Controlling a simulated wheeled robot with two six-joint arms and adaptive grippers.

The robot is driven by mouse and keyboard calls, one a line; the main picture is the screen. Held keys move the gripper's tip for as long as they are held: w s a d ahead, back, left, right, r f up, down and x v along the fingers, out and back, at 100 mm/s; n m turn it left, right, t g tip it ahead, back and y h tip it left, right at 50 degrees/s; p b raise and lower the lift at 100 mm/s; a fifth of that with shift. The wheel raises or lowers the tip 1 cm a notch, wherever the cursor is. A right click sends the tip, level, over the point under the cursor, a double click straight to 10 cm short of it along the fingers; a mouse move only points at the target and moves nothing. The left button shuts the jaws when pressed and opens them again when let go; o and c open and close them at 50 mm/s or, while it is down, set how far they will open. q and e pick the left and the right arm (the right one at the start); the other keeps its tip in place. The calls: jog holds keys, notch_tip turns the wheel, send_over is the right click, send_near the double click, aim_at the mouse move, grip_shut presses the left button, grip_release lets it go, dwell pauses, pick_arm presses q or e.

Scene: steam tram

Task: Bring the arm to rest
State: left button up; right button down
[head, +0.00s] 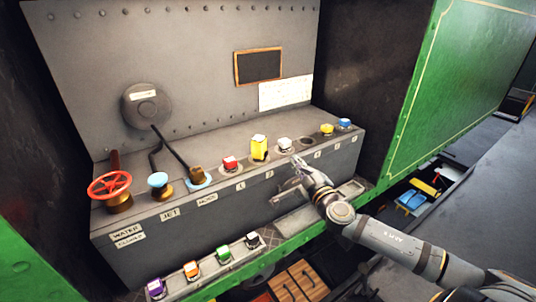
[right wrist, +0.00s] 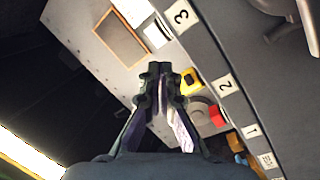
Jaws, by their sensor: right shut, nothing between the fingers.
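My right arm comes in from the lower right of the head view. My right gripper (head: 292,172) is shut and empty, in front of the control console's front face (head: 215,200), below the white block (head: 285,144). I cannot tell whether it touches the console. The right wrist view shows the closed fingers (right wrist: 162,85) together, with the console's numbered labels 1, 2 and 3 to their right. My left gripper is not in view.
The console top carries a red handwheel (head: 110,186), a blue knob (head: 158,181), a long lever (head: 178,152), a red block (head: 230,163) and a tall yellow block (head: 259,148). Several coloured blocks, including a green one (head: 223,254), line the lower ledge. An open box (head: 446,190) stands right.

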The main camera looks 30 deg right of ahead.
jog(key=shift+f, duration=0.1)
jog(key=s+a+f+m+g+h, duration=0.35)
jog(key=s+f+m+g, duration=0.5)
jog(key=s+f, duration=0.6)
jog(key=s+a+f+g+y, duration=0.5)
jog(key=s+a+f+g, duration=0.15)
jog(key=s+a, duration=0.45)
notch_tip(320, 180, down, 27)
jog(key=s+d+g, duration=0.1)
jog(key=s+d, duration=0.1)
jog(key=d, duration=0.1)
jog(key=s+d+f+g, duration=0.1)
jog(key=s+f, duration=1.5)
jog(key=s, duration=0.2)
jog(key=shift+s+f, duration=0.4)
